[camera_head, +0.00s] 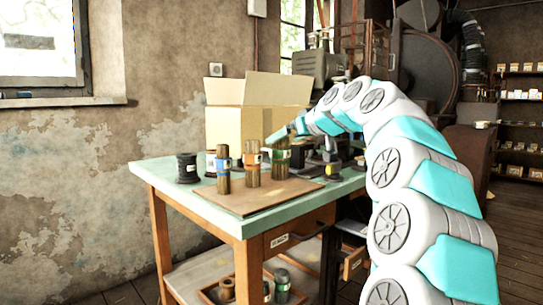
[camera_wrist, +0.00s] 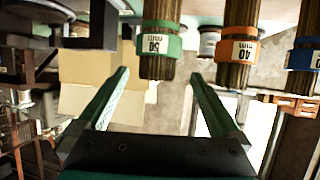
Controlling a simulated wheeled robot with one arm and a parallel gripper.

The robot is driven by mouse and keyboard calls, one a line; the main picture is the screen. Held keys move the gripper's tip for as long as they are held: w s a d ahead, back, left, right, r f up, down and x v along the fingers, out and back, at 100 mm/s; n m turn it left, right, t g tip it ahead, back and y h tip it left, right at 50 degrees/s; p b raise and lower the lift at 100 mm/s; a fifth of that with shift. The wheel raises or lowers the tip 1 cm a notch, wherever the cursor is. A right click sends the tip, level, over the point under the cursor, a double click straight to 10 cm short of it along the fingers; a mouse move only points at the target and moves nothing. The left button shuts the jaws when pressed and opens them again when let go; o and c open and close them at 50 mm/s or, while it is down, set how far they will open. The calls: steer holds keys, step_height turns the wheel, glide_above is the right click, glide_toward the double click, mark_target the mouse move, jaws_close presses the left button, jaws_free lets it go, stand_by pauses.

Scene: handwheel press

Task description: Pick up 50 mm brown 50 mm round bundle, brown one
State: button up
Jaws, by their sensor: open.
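The 50 mm bundle (camera_wrist: 160,18) is brown and round, with a green band that reads 50 mm. It stands upright on a brown board (camera_head: 262,197) on the workbench, rightmost of three bundles in the head view (camera_head: 281,167). My gripper (camera_wrist: 160,74) is open and empty. In the wrist view, which is upside down, the bundle's top end shows between the fingertips; I cannot tell the depth gap. In the head view my gripper (camera_head: 278,137) is just above the bundles, partly hidden.
A 40 mm bundle with an orange band (camera_head: 252,168) and a blue-banded bundle (camera_head: 223,172) stand to the left. A black spool (camera_head: 187,168) stands left of them. An open cardboard box (camera_head: 226,121) is behind. The board's front is clear.

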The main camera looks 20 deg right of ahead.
mark_target(274, 147)
steer(key=shift+x, duration=0.9)
steer(key=shift+d+p+x, duration=0.1)
steer(key=shift+p+x, duration=0.1)
steer(key=shift+x, duration=1.3)
steer(key=shift+d+p+x, duration=0.15)
steer(key=shift+x, duration=1.35)
steer(key=shift+f, duration=0.1)
steer(key=shift+c, duration=0.4)
steer(key=shift+f, duration=0.1)
jaws_close()
